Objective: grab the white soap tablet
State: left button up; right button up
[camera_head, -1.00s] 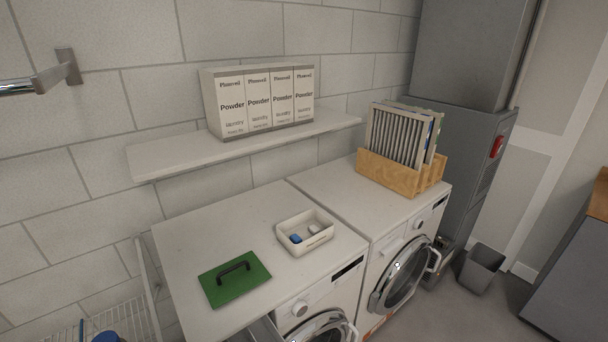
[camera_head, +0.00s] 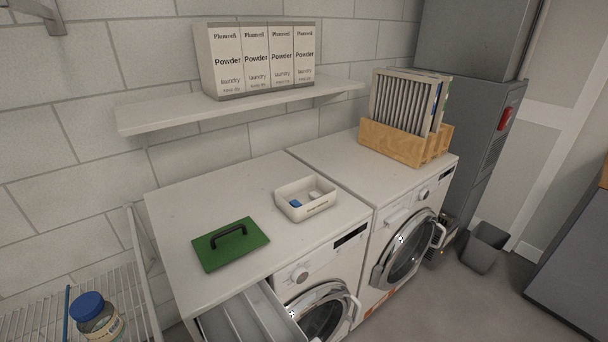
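A small white tablet (camera_head: 315,195), which looks like the soap tablet, lies in a white open box (camera_head: 305,212) on top of the left washing machine. A blue tablet (camera_head: 296,203) lies beside it in the same box, to its left. Neither of my grippers shows in the head view.
A green lid with a black handle (camera_head: 230,245) lies left of the box. The left washer's detergent drawer (camera_head: 250,318) is pulled out. A shelf (camera_head: 180,118) with powder boxes (camera_head: 262,60) hangs above. A wooden crate of filters (camera_head: 395,142) stands right. A jar (camera_head: 98,318) is lower left.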

aim_at(314, 195)
jog(key=i+l+u, duration=0.15)
jog(key=l+u, duration=0.25)
jog(key=i+l+u, duration=0.1)
jog(key=l+u, duration=0.5)
jog(key=u, duration=0.15)
